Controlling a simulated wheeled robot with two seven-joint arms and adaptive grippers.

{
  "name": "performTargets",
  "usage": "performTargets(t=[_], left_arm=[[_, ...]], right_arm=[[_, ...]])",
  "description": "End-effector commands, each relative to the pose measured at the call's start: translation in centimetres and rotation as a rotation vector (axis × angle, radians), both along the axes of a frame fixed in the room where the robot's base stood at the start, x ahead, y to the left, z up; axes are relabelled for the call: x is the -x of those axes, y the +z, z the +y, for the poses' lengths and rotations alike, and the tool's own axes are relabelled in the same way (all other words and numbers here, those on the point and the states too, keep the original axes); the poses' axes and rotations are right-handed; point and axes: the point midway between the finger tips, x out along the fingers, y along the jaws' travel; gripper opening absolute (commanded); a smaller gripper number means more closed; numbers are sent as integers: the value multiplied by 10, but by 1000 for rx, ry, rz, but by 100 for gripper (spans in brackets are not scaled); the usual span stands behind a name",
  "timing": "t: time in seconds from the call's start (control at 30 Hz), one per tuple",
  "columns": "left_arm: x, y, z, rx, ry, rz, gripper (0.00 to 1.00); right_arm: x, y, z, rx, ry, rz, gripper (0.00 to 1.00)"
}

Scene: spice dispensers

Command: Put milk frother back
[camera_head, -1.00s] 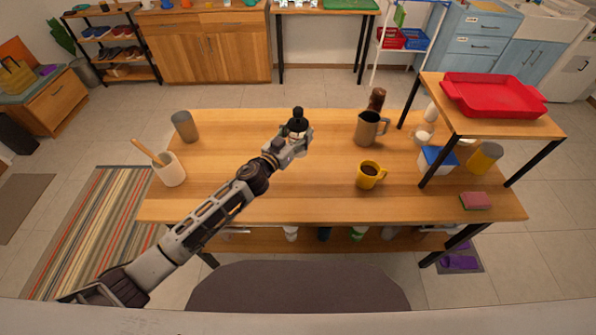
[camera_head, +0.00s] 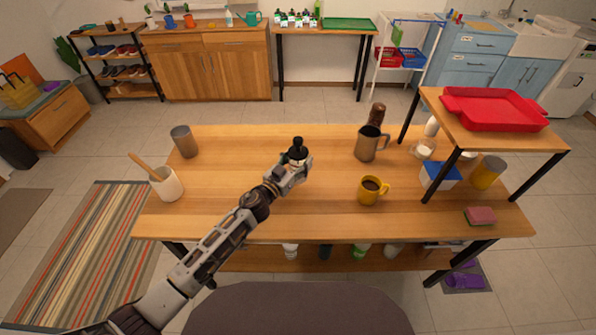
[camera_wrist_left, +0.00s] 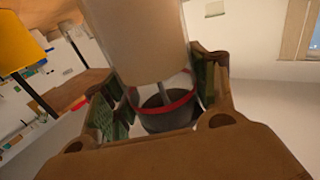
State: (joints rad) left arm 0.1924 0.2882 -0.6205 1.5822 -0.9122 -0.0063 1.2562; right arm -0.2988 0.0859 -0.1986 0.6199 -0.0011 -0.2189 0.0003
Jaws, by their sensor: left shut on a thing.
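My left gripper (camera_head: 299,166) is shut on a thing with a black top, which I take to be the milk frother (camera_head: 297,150). It is held upright over the middle of the wooden table (camera_head: 270,208); I cannot tell how high above the top. In the left wrist view the frother (camera_wrist_left: 150,45) shows a pale cylinder in a clear body, with a red ring and dark part low down, between the finger pads of the gripper (camera_wrist_left: 160,105). My right gripper is in neither view.
A metal pitcher (camera_head: 368,146), a dark brown bottle (camera_head: 377,113) and a yellow mug (camera_head: 372,190) stand right of the gripper. A grey cup (camera_head: 184,141) and a white utensil pot (camera_head: 168,184) stand left. A raised shelf with a red tray (camera_head: 492,108) is at right.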

Motion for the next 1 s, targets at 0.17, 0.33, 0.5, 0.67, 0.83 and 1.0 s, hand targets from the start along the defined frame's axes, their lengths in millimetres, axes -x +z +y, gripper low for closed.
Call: performTargets(t=[0.17,0.33,0.5,0.67,0.83,1.0], left_arm=[[0,-2,0,1,0,0,25],[0,-2,0,1,0,0,25],[0,-6,0,2,0,0,25],[0,-19,-1,3,0,2,25],[0,-34,0,2,0,2,25],[0,-40,0,2,0,0,25]], right_arm=[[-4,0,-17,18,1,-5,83],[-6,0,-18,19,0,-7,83],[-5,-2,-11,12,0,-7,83],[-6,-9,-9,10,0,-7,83],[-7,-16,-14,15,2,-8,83],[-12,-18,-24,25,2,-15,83]])
